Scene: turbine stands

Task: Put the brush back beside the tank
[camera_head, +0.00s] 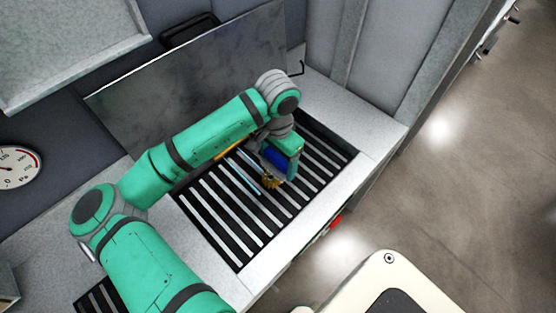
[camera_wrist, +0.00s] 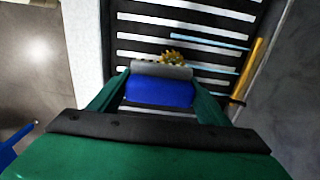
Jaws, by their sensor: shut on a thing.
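My gripper (camera_head: 280,154) hangs low over the black-slotted grate. In the wrist view its green fingers are closed on the two sides of a blue block with a grey rounded end (camera_wrist: 160,90), which looks like the brush. A golden spiky piece (camera_wrist: 173,57) shows just past the grey end; I cannot tell whether it belongs to the brush or lies on the grate. The head view shows the blue part (camera_head: 275,158) with the golden piece below it. I cannot make out the tank for certain in either view.
The grate (camera_head: 222,226) is set in a grey counter (camera_head: 373,140). A light blue rod (camera_wrist: 210,41) and an orange rod (camera_wrist: 248,70) lie on it. A tilted grey panel (camera_head: 180,82) rises behind. A dial gauge (camera_head: 17,167) is at left. Open floor is at right.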

